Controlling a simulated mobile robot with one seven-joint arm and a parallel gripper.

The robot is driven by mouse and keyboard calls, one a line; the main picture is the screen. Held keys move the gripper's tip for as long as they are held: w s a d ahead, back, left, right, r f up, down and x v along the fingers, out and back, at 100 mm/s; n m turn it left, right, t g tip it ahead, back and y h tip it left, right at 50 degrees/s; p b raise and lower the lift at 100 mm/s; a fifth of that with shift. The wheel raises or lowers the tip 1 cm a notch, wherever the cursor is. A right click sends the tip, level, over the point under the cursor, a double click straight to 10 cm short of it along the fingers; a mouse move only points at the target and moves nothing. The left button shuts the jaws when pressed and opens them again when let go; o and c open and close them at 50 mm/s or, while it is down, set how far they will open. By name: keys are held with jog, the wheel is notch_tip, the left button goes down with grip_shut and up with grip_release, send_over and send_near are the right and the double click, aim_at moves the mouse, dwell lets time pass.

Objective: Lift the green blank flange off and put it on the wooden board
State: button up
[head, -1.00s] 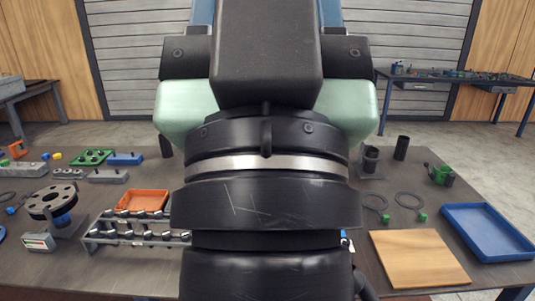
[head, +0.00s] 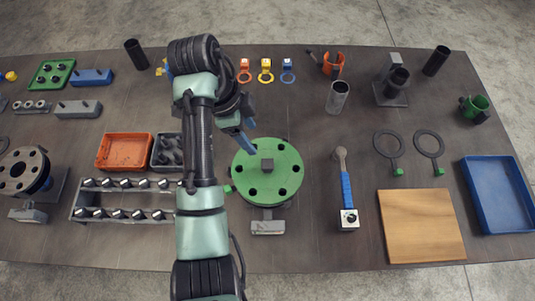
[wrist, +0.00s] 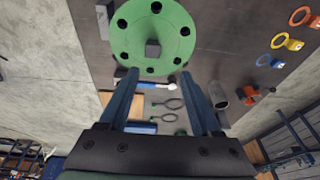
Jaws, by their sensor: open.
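The green blank flange (head: 285,180) is a round disc with several dark bolt holes and a grey square block at its centre. It sits on a stand near the middle of the table. It also shows at the top of the wrist view (wrist: 175,45). My gripper (head: 248,138) is at the flange's upper left edge in the head view. Its two blue fingers (wrist: 162,82) are apart with nothing between them, and the flange lies beyond their tips. I cannot tell the exact gap. The wooden board (head: 422,227) lies bare at the front right of the table.
A ratchet wrench with a blue handle (head: 346,188) lies between flange and board. A blue tray (head: 498,192) is right of the board, two ring gaskets (head: 388,143) behind it. A bolt rack (head: 122,199) and an orange tray (head: 124,152) are to the left.

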jog(key=b, duration=0.3)
send_near(267, 163)
jog(key=f, duration=0.2)
jog(key=shift+g, duration=0.3)
jog(key=shift+p+x, duration=1.3)
jog(key=shift+x, duration=2.5)
jog(key=shift+w+d+r, duration=0.1)
jog(key=shift+w+d, duration=0.05)
grip_shut()
jog(key=shift+w+r, duration=0.1)
